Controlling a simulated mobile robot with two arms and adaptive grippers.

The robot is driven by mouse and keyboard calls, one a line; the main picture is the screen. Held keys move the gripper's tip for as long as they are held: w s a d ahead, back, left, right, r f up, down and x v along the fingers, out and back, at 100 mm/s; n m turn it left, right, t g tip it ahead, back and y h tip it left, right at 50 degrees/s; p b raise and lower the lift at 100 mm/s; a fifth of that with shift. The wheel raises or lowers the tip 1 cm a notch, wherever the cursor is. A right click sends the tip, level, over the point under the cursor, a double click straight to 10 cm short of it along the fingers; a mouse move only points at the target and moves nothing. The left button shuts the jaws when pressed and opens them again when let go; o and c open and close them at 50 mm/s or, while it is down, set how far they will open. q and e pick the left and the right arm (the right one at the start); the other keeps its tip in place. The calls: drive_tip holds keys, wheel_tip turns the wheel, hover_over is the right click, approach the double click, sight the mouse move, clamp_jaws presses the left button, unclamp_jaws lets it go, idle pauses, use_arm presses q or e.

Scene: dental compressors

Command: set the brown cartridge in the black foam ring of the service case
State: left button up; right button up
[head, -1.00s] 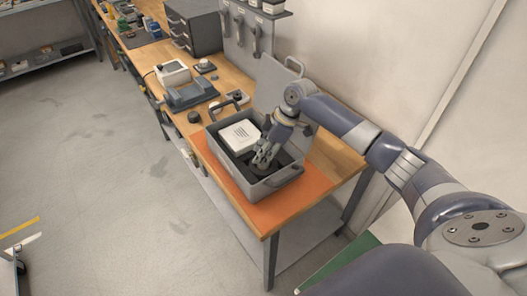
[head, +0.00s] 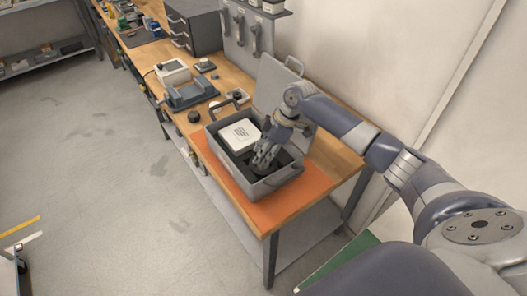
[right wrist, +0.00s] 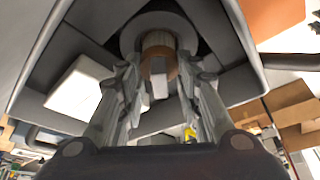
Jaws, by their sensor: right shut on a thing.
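The grey service case (head: 228,172) stands open on an orange mat, its lid raised at the back. My right gripper (head: 264,158) reaches down into the case, right of a white box. In the right wrist view the gripper (right wrist: 160,78) is shut on the brown cartridge (right wrist: 156,66), with a finger on each side. The dark foam ring (right wrist: 128,38) shows around the cartridge's far end. I cannot tell how deep the cartridge sits in it. In the head view the gripper hides cartridge and ring. My left gripper is not in view.
The white box (head: 239,133) fills the case's left part; it also shows in the right wrist view (right wrist: 78,90). The orange mat (head: 290,207) is bare in front. A grey vise-like fixture (head: 190,95) and small black parts stand farther along the bench.

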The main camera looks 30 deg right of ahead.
drive_tip(key=shift+f, duration=0.35)
drive_tip(key=o, duration=0.8)
drive_tip(key=p+v, duration=0.9)
drive_tip(key=v, duration=0.2)
idle(0.6)
